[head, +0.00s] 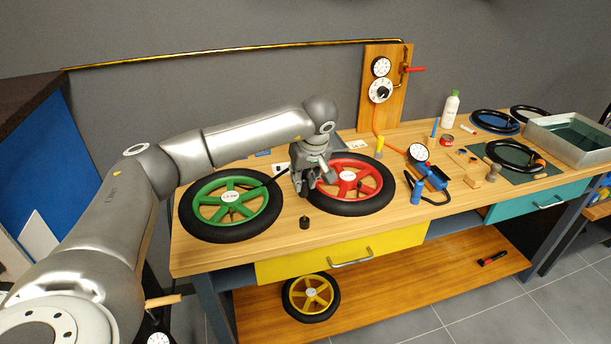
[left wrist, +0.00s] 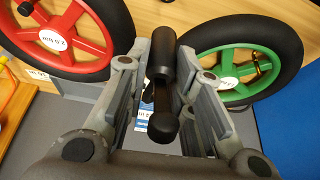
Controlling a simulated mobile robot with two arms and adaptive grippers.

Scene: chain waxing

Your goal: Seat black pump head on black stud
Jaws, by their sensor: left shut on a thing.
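My left gripper (head: 303,190) is over the bench between the green and red wheels. In the left wrist view, its fingers (left wrist: 162,105) are closed around the black pump head (left wrist: 160,58), a dark cylinder with a rounded black knob (left wrist: 163,127) at its near end. The head view mostly hides the pump head behind the fingers. A short black piece, apparently the black stud (head: 304,222), stands on the bench in front of the gripper, apart from it. I do not make out the stud in the left wrist view. My right gripper is out of view.
The green wheel (head: 205,213) and red wheel (head: 372,184) lie close on either side of the gripper. A thin black line (head: 265,183) crosses the green wheel's edge. A gauge board (head: 371,107) stands behind. The bench front (head: 330,229) is mostly clear.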

